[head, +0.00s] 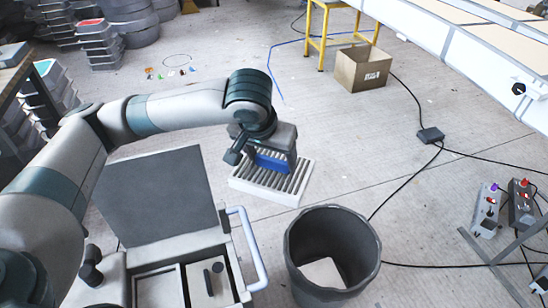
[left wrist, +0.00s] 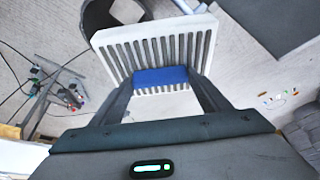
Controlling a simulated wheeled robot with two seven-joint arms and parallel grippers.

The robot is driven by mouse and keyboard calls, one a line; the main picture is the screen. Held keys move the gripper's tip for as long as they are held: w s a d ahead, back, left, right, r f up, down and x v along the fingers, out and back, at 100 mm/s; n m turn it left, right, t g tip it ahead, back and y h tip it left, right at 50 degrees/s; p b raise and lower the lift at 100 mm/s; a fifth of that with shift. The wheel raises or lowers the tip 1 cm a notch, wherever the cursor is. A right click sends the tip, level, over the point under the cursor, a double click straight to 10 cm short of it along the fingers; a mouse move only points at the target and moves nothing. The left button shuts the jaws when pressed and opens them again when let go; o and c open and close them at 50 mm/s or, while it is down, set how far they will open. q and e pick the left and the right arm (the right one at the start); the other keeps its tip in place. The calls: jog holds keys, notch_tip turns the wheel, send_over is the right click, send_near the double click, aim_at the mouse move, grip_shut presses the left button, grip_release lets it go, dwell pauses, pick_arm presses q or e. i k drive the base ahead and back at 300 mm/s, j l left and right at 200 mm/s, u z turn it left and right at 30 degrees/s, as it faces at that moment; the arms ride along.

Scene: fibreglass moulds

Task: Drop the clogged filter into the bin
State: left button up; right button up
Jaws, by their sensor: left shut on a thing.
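The clogged filter (head: 268,183) is a white frame with grey pleats and a blue grip. My left gripper (head: 272,160) is shut on its blue part. The filter also shows in the left wrist view (left wrist: 152,45), with the gripper fingers (left wrist: 162,80) at either side of the blue grip. The bin (head: 368,262) is a dark grey open tub in front and to the right of the filter in the head view. A pale flat piece lies inside it. The bin's wall (left wrist: 93,15) shows behind the filter in the left wrist view. My right gripper is out of view.
An open grey case (head: 160,195) with a raised lid and pale handle is left of the bin. A cardboard box (head: 362,68) stands by a yellow stand (head: 322,42). Black cables cross the floor right of the bin. Control boxes (head: 485,212) are at the right.

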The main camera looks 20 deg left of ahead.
aim_at(317, 282)
jog(key=i+l+u, duration=0.3)
jog(key=l, duration=0.3)
jog(key=i+l+u, duration=0.3)
jog(key=l, duration=0.35)
jog(key=i, duration=0.1)
